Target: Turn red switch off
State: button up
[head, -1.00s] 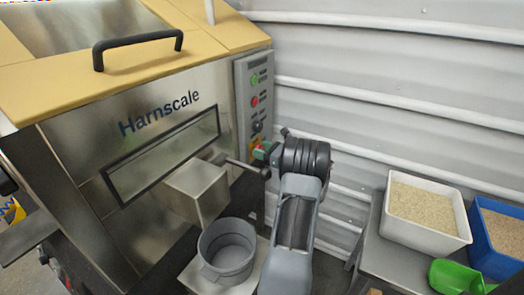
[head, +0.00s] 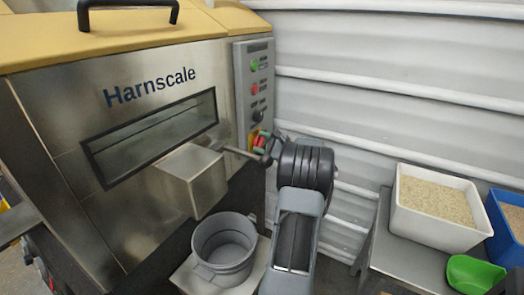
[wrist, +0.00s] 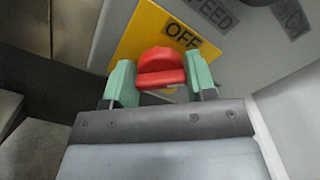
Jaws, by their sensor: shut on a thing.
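The red switch (wrist: 161,68) sits on a yellow plate (wrist: 150,32) marked "OFF" in the wrist view. My gripper (wrist: 162,80) has its two green fingers on either side of the switch, shut on it. In the head view my gripper (head: 262,143) is at the lower part of the grey control panel (head: 243,95), on the right side of the steel hopper. The switch shows there only as a small red patch, partly hidden by my gripper.
A metal spout (head: 192,178) juts out left of my gripper, over a grey bucket (head: 222,250). A white bin (head: 440,226) stands at right.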

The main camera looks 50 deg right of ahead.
jog(key=n+b, duration=0.4)
jog(key=b, duration=0.1)
jog(key=shift+f+n, duration=0.3)
jog(key=shift+f, duration=0.1)
jog(key=n+b, duration=0.4)
jog(key=b, duration=0.1)
jog(key=shift+a+r, duration=0.1)
jog(key=shift+r, duration=0.1)
jog(key=shift+n, duration=0.4)
jog(key=o, duration=0.9)
jog(key=shift+s, duration=0.15)
jog(key=shift+p+v, duration=1.85)
jog(key=shift+v, duration=4.95)
